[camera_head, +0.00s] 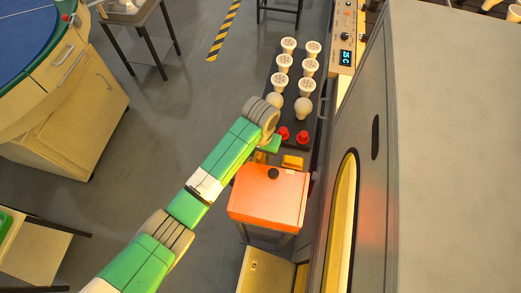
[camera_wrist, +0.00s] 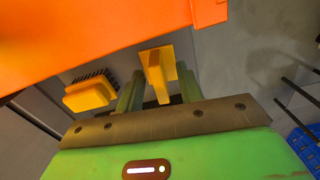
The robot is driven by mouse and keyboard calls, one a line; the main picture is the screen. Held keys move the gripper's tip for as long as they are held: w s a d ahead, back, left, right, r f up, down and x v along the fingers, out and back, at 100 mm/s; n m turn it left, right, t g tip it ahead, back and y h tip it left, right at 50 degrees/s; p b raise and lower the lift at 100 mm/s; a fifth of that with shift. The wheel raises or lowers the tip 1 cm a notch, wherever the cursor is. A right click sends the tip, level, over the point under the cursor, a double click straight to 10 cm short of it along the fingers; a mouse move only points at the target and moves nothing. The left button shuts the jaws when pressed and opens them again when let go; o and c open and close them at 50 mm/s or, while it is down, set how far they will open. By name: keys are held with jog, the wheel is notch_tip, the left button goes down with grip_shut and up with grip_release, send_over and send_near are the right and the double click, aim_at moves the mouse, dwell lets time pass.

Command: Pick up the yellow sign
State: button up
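The yellow sign (camera_wrist: 156,68) shows in the wrist view as a flat yellow piece with an upright part, between the two green fingers of my gripper (camera_wrist: 160,88). The fingers are apart, with a gap visible on each side of the sign. In the head view the sign (camera_head: 261,157) is a small yellow patch beside the orange box, partly hidden by my gripper (camera_head: 270,148). I cannot tell whether a finger touches it.
A yellow brush with dark bristles (camera_wrist: 90,93) lies left of the sign. The orange box (camera_head: 270,198) stands close by. A large grey cabinet (camera_head: 450,130) bounds the right.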

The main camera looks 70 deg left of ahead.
grip_shut()
notch_tip(320, 180, up, 10)
jog(key=p, duration=0.4)
